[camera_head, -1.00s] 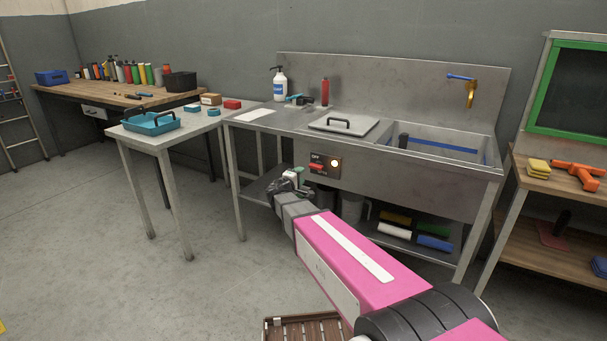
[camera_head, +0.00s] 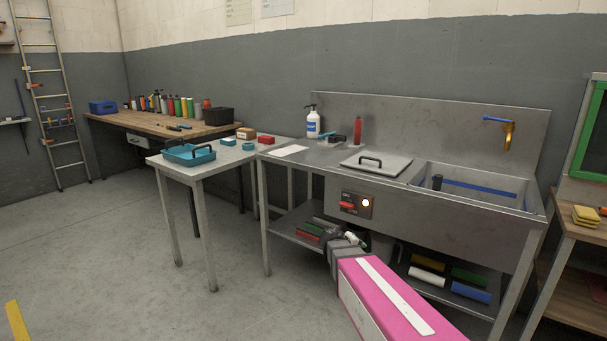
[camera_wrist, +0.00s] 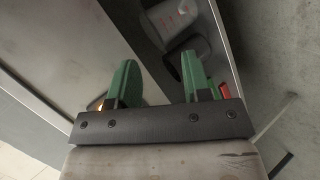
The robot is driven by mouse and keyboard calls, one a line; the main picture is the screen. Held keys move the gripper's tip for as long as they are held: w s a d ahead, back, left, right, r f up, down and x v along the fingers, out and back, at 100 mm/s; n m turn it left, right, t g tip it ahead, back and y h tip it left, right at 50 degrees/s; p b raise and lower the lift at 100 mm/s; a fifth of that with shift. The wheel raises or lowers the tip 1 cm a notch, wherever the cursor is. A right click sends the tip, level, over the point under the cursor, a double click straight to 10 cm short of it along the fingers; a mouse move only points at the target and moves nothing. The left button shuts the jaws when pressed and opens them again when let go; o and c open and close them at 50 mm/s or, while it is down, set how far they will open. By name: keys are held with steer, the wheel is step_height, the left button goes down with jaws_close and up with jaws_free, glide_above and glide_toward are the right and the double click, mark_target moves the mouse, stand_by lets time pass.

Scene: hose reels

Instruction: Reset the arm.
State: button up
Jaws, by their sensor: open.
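My gripper (camera_head: 352,240) is in front of the lower part of the steel sink bench (camera_head: 430,207), below its control panel. In the wrist view its two green fingers (camera_wrist: 157,86) stand apart with nothing between them. The pink and white link behind it is my own arm. The control panel (camera_head: 357,204) has a red switch and a lit round lamp. Beyond the fingers, the wrist view shows a grey container (camera_wrist: 188,52) and a pale measuring jug (camera_wrist: 172,18).
The bench's lower shelf (camera_head: 290,232) holds several coloured rolls (camera_head: 427,263). A side table (camera_head: 200,172) with a blue tray (camera_head: 188,154) stands left. A wooden workbench (camera_head: 160,122) is behind it. A wooden shelf unit (camera_head: 578,232) stands right.

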steer(key=s+a+f+m+g+y, duration=0.1)
steer(key=s+f+m+g+y, duration=0.1)
steer(key=s, duration=0.7)
steer(key=s+a+f+m+g+y, duration=0.1)
steer(key=s+f+m+g+y, duration=0.1)
steer(key=s+f+g+y, duration=0.2)
steer(key=s+y, duration=0.3)
steer(key=s, duration=0.2)
steer(key=shift+s+a+m, duration=0.2)
steer(key=shift+m, duration=0.1)
